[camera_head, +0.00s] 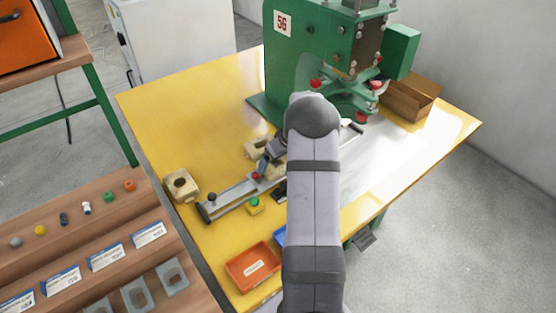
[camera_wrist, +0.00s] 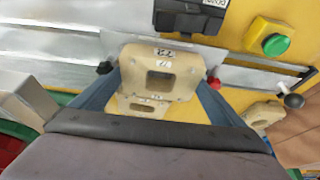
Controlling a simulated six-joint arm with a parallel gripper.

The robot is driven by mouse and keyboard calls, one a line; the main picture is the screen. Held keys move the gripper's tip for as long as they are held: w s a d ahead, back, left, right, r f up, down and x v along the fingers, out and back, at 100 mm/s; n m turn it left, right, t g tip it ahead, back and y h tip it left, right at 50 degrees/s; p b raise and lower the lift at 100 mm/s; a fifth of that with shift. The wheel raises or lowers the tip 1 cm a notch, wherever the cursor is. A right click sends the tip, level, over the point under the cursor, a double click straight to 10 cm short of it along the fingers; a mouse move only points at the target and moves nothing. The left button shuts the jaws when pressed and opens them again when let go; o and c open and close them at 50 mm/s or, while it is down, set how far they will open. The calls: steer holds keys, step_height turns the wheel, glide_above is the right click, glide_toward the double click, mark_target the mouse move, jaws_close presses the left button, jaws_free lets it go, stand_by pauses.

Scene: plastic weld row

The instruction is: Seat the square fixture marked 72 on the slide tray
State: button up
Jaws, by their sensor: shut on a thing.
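In the wrist view, a cream square fixture (camera_wrist: 160,75) with a rectangular opening sits between the fingers of my gripper (camera_wrist: 160,98). A small tag on its edge has dark digits, too blurred to read surely. My gripper is shut on this fixture. In the head view, my gripper (camera_head: 272,155) is over the table by the slide tray, and cream parts show beside it; my arm hides the rest.
Another cream block (camera_head: 182,185) with a hole lies at the tray's left end. A yellow box with a green button (camera_head: 255,205) stands in front of the tray. An orange bin (camera_head: 253,266) is at the front edge. The green press (camera_head: 310,55) stands behind.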

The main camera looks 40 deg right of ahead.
steer(key=shift+f+b, duration=0.45)
steer(key=shift+b, duration=0.15)
stand_by(0.4)
steer(key=o, duration=0.9)
steer(key=shift+c, duration=0.2)
steer(key=shift+r, duration=0.1)
step_height(320, 180, up, 7)
steer(key=p, duration=0.4)
